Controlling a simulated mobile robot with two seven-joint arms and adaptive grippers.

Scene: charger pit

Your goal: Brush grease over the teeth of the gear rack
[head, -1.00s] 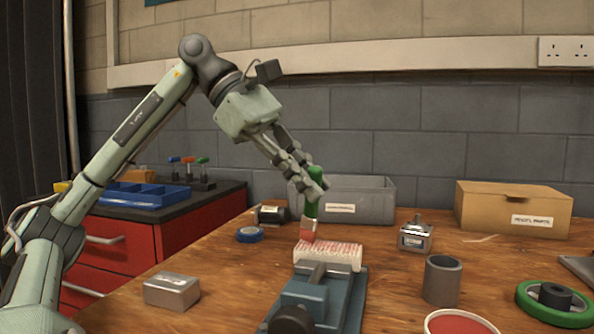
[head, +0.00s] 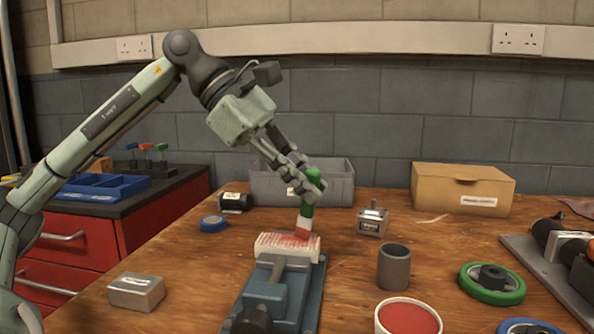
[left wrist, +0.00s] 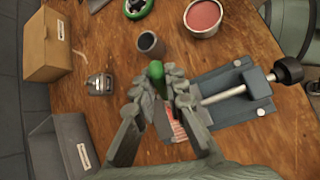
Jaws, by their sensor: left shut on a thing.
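My left gripper (head: 305,187) is shut on the green handle (head: 312,178) of a brush and holds it nearly upright. The brush's red-tipped bristles (head: 303,232) are at the right end of the gear rack, seemingly touching its top. The pale gear rack (head: 270,250) is clamped in a blue-grey vise (head: 268,290), with red grease streaks showing on its teeth. In the left wrist view, the fingers (left wrist: 160,92) surround the green handle (left wrist: 155,70) and partly hide the rack. A round tin of red grease (head: 408,316) stands at the front right. My right gripper is out of view.
A grey cylinder (head: 393,266), a small metal motor (head: 373,220) and a green-rimmed wheel (head: 490,284) stand to the right. A grey bin (head: 330,180) and a cardboard box (head: 463,190) stand behind. Blue tape (head: 213,223) and a metal block (head: 136,292) are on the left.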

